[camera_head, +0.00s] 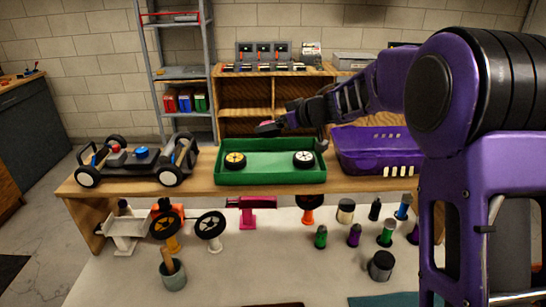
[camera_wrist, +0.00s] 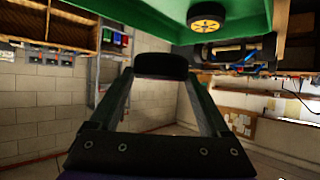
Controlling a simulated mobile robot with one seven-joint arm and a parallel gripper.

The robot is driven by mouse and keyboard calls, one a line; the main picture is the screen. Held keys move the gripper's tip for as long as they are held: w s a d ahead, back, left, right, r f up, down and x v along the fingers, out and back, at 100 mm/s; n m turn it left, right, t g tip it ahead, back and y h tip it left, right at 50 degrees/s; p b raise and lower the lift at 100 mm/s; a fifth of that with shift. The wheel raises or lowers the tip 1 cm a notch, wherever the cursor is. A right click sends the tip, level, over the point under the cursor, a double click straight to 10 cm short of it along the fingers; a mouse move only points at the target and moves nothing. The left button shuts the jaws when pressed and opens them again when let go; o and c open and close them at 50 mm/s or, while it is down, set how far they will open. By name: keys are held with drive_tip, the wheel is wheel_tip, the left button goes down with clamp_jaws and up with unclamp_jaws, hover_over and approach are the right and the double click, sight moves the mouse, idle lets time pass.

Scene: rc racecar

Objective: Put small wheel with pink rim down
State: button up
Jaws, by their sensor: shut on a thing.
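My gripper (camera_head: 282,122) is shut on this wheel, apart from the tray and shelf. The green tray (camera_head: 270,181) stands on the raised wooden shelf. A yellow-rimmed wheel (camera_head: 235,160) lies in its left part and a white-rimmed wheel (camera_head: 303,158) in its right part. The yellow-rimmed wheel also shows in the wrist view (camera_wrist: 206,18).
A racecar chassis (camera_head: 137,163) stands left of the tray. A purple basket (camera_head: 375,165) stands close on the right. The tray's middle is clear. Below the shelf, the pale bench holds wheels on stands, a pink tool (camera_head: 252,203) and several small bottles.

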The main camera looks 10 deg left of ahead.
sight(274, 167)
wheel_tip(274, 167, down, 10)
drive_tip(key=b, duration=0.3)
drive_tip(key=shift+r, duration=0.1)
drive_tip(key=o, duration=1.2)
drive_tip(key=shift+c, duration=0.2)
drive_tip(key=shift+s+d+r, duration=0.1)
drive_tip(key=shift+d+r, duration=0.05)
drive_tip(key=p+v, duration=0.1)
drive_tip(key=v, duration=1)
drive_tip(key=shift+s+d+p, duration=0.25)
drive_tip(key=shift+d+p, duration=0.05)
drive_tip(key=shift+p, duration=0.1)
drive_tip(key=shift+r, duration=0.1)
